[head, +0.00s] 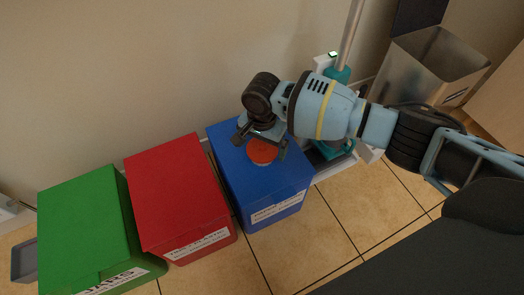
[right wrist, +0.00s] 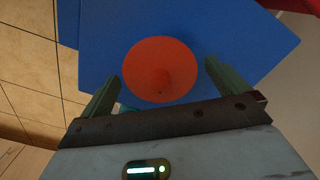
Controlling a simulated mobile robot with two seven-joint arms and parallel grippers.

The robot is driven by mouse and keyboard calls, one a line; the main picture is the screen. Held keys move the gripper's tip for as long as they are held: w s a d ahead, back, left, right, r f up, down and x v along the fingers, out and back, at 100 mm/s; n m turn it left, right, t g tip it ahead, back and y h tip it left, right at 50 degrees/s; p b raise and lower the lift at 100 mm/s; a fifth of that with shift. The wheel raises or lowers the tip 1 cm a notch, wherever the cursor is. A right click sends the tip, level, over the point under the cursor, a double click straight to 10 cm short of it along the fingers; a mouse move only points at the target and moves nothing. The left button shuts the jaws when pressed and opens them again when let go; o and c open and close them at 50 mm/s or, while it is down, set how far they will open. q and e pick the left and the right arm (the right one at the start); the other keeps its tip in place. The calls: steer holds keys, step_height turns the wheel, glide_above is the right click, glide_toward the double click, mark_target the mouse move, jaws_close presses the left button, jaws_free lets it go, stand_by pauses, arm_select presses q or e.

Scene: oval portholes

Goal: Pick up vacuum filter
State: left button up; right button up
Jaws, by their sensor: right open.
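The vacuum filter looks to be the round orange-red piece (head: 262,151) on top of the blue box (head: 262,188). My right gripper (head: 262,143) is over the blue box, right at the orange piece. In the right wrist view its two fingers (right wrist: 160,82) are apart, one on each side of the disc's near edge, with nothing clamped between them. Part of the disc is hidden by the gripper in the head view. My left gripper is not in view.
A red box (head: 180,195) and a green box (head: 88,235) stand left of the blue one. A teal upright device (head: 338,76) stands behind my right arm, and a metal bin (head: 430,65) is at the back right. Tiled floor (head: 345,215) lies free in front.

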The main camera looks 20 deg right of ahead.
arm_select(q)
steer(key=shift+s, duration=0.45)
arm_select(e)
steer(key=c, duration=0.9)
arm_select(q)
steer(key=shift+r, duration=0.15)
arm_select(e)
steer(key=shift+r, duration=0.1)
